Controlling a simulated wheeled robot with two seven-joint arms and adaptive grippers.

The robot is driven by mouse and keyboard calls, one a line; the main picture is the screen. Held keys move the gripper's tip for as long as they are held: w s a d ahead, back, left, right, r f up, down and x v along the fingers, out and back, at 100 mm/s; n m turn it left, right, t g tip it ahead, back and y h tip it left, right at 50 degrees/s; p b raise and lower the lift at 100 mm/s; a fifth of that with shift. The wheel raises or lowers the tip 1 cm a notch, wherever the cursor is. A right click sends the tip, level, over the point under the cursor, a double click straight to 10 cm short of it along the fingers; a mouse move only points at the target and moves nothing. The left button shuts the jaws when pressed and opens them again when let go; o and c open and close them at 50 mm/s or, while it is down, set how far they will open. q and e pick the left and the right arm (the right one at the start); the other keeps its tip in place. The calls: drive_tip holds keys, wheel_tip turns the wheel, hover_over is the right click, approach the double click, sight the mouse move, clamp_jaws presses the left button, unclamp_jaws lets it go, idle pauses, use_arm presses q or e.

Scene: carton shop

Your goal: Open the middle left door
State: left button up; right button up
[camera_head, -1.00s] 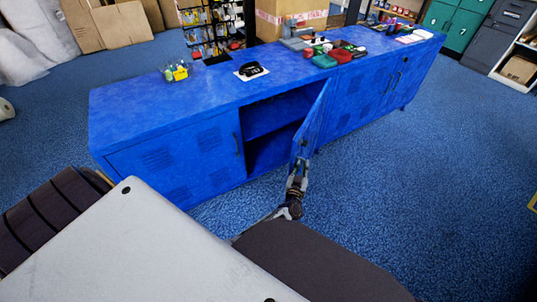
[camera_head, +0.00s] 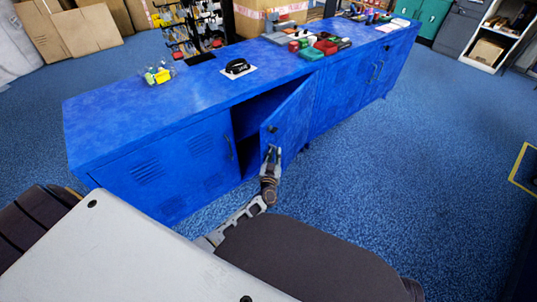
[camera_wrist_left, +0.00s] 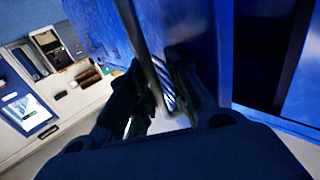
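The middle left door (camera_head: 291,117) of the long blue cabinet (camera_head: 120,110) stands partly open, swung out on its right side. A dark gap (camera_head: 250,145) shows the inside to its left. My left gripper (camera_head: 272,153) is at the door's free edge, low on its front face. In the left wrist view, the grey handle bar (camera_wrist_left: 146,55) runs down between the two dark fingers (camera_wrist_left: 160,90), which appear closed around it. Their contact with the bar is partly hidden. My right gripper is not in view.
The cabinet top holds a yellow container (camera_head: 161,75), a black item on a white card (camera_head: 238,68) and several red and green items (camera_head: 325,46). The far left door (camera_head: 165,165) is shut. Blue carpet (camera_head: 420,170) is clear on the right.

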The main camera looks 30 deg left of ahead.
use_arm(q)
drive_tip(key=shift+a, duration=0.8)
clamp_jaws()
drive_tip(key=shift+s+d, duration=0.1)
